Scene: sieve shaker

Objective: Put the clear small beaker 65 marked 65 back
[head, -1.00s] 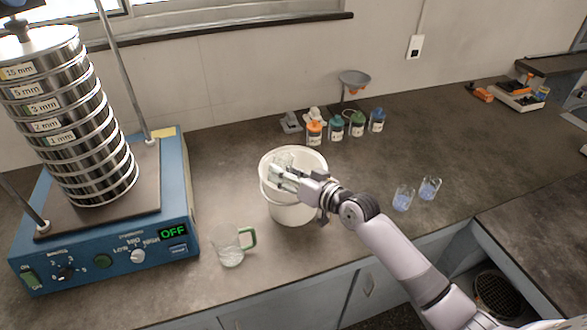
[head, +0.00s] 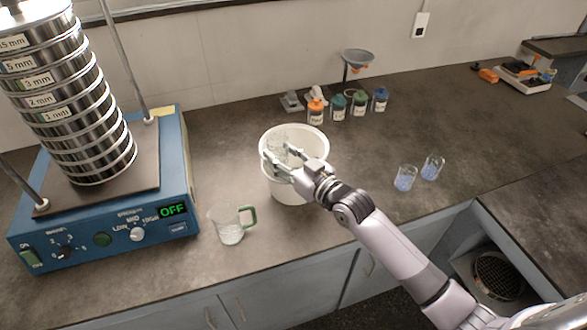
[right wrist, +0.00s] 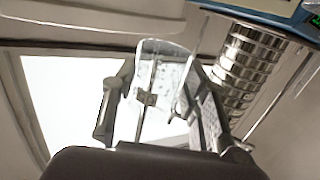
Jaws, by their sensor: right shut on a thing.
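My right gripper (head: 284,160) is shut on a clear small beaker (head: 277,143) over the mouth of a white bucket (head: 297,188). In the right wrist view the clear beaker (right wrist: 165,75) sits between the two fingers, tilted, with small specks on its wall. Its marking is too small to read. I cannot tell how far it reaches below the bucket's rim. Two other small clear beakers, one on the left (head: 405,179) and one on the right (head: 432,168), stand on the bench with bluish contents. My left gripper is not in view.
A blue sieve shaker (head: 110,235) with stacked sieves stands left, its display reading OFF. A clear jug with a green handle (head: 231,228) stands near the front edge. Several capped jars (head: 338,108) and a grey funnel (head: 357,58) stand behind. Bench right of the two beakers is clear.

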